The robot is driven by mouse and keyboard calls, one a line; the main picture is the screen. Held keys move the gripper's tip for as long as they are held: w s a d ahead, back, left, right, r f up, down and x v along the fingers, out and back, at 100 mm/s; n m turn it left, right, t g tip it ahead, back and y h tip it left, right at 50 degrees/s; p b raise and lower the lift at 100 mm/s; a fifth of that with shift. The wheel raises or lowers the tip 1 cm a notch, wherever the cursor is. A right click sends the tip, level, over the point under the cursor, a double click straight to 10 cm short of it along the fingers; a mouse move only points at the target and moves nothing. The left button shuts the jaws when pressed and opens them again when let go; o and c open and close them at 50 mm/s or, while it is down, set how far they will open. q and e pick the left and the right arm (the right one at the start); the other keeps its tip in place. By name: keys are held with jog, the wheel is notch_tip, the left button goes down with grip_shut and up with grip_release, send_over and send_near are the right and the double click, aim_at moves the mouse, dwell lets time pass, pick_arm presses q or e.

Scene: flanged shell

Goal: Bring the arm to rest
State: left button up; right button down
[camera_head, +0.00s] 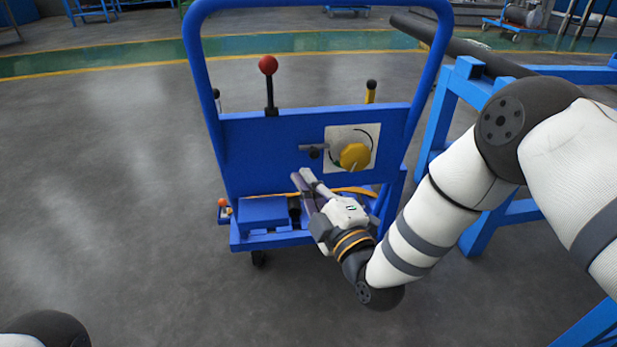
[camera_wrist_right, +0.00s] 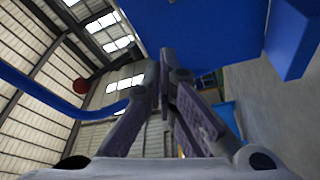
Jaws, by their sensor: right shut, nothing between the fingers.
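My right arm (camera_head: 440,205) comes in from the right in the head view and reaches to the front of a blue cart. My right gripper (camera_head: 304,178) is shut and empty, just below and left of the yellow knob (camera_head: 355,156). In the right wrist view its fingers (camera_wrist_right: 166,58) meet at the tips, in front of a blue panel (camera_wrist_right: 205,35). I cannot tell whether the tips touch the cart.
The blue cart (camera_head: 240,150) has a tall tube handle, a red-knobbed lever (camera_head: 268,66), a yellow-and-black lever (camera_head: 371,90) and a small T-handle (camera_head: 313,150). A blue frame (camera_head: 440,115) with a dark pipe stands at the right. The floor at the left is clear.

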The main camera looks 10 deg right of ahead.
jog(key=shift+s+d, duration=0.1)
jog(key=shift+s, duration=0.15)
jog(key=shift+f, duration=0.1)
